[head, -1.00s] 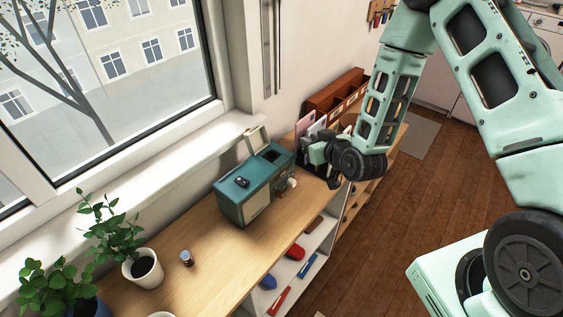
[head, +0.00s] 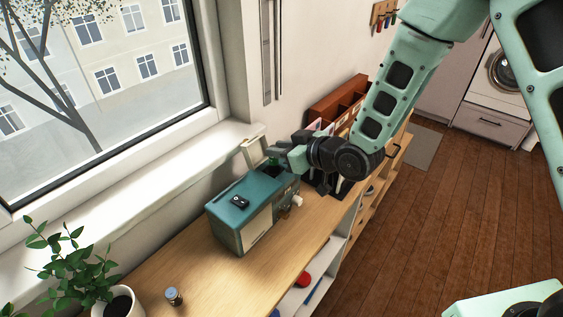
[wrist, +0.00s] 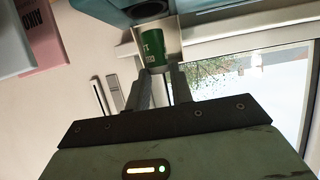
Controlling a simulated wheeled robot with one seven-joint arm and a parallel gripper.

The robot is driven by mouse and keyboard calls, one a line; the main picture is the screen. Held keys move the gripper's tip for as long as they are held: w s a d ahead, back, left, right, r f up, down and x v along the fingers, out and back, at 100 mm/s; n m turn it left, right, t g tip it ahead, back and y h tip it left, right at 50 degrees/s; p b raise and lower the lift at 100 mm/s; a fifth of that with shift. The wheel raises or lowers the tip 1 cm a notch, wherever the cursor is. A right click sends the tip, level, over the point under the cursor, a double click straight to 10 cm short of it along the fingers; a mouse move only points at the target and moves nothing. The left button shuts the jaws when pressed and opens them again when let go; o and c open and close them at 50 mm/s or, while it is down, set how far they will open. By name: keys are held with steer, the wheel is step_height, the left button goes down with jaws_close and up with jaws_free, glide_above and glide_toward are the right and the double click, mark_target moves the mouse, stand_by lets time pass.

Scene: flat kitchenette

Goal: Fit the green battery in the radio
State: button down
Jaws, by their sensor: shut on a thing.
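The teal radio (head: 247,207) stands on the wooden counter, its hatch lid (head: 254,150) raised at the back and its right end open on top. My gripper (head: 272,158) is above that open end. In the wrist view my gripper (wrist: 161,88) is shut on the green battery (wrist: 154,52), which has white lettering. The battery's far end is close to a round dark opening in the radio (wrist: 152,10); I cannot tell whether it has entered. The battery is barely visible in the head view.
A small jar-like cylinder (head: 173,296) stands on the counter (head: 205,283) near a potted plant (head: 72,267). A brown wooden organizer (head: 338,98) stands beyond the radio, behind my arm. The window sill (head: 120,195) runs along the left.

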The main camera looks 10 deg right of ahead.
mark_target(281, 173)
step_height(281, 173, down, 4)
steer(key=shift+f+p, duration=0.1)
steer(key=shift+p, duration=0.45)
steer(key=shift+f, duration=0.15)
steer(key=shift+f+b, duration=0.4)
steer(key=shift+b, duration=0.05)
steer(key=c, duration=1.2)
jaws_free()
steer(key=shift+c, duration=0.2)
steer(key=shift+r, duration=0.1)
